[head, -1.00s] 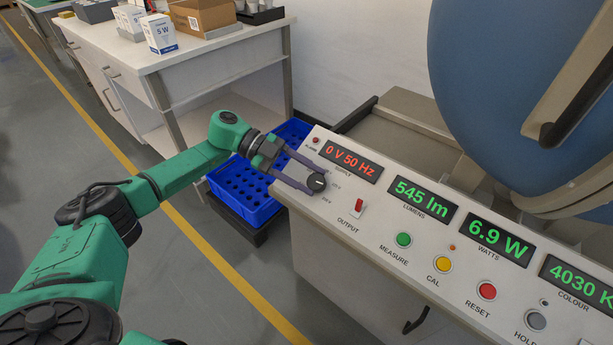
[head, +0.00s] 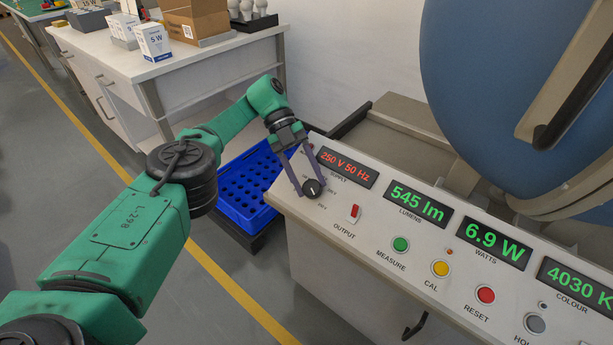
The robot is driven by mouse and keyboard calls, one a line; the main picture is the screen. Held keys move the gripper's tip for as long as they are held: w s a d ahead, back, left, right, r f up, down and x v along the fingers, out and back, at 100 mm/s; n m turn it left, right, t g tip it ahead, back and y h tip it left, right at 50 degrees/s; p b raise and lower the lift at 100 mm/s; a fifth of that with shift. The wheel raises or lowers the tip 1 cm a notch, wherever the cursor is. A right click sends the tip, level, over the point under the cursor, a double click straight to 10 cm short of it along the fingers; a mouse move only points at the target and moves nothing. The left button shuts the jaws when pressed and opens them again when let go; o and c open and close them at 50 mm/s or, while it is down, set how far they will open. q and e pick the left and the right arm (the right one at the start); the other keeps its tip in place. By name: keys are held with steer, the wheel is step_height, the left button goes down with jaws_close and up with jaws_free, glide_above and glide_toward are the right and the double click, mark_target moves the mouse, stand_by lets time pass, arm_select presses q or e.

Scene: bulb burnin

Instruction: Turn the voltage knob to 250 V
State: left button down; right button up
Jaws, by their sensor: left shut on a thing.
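The voltage knob (head: 312,188) is a round black knob with a pale pointer mark, near the left end of the white control panel (head: 330,235). The red supply display (head: 346,167) above it reads 250 V 50 Hz. My left gripper (head: 309,187) reaches down from above with its two purple-grey fingers on either side of the knob, shut on it. The small scale labels around the knob are partly covered by the fingers and too small to read. My right gripper is not in view.
Right of the knob are the red output switch (head: 354,213), green measure button (head: 400,244), yellow cal button (head: 440,268) and red reset button (head: 486,295). A blue crate (head: 243,205) stands left of the panel. A white bench (head: 150,75) with boxes is behind.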

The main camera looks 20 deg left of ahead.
arm_select(q)
steer(key=shift+s+d+f, duration=0.1)
steer(key=shift+s+f, duration=0.05)
steer(key=shift+c, duration=1.5)
jaws_free()
